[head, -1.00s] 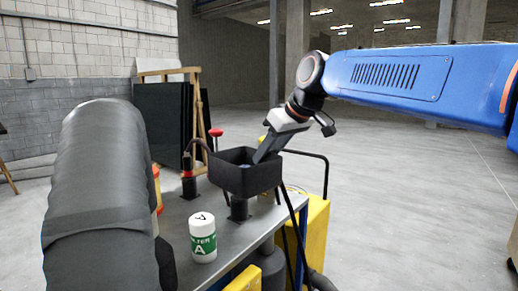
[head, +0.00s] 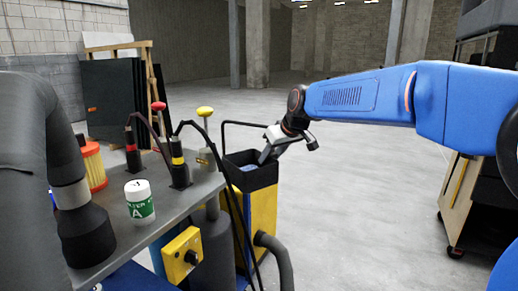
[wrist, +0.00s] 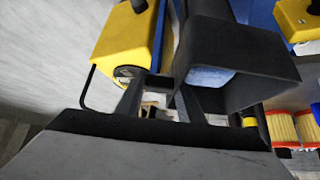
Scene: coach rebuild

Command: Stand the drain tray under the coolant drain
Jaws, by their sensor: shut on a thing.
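The drain tray appears to be the black open box (head: 252,180) right of the cart in the head view, with a pale bluish patch inside. It also fills the upper right of the wrist view (wrist: 240,60). In the wrist view my gripper (wrist: 158,92) has one finger on each side of the tray wall. I cannot make out the coolant drain in either view.
A grey cart top (head: 160,214) carries a white-green canister (head: 139,204), an orange filter (head: 94,168) and cabled black posts. A yellow unit (head: 262,218) stands below the tray. A thick grey hose (head: 25,130) blocks the left. A wheeled rack (head: 458,205) stands right; open floor lies between.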

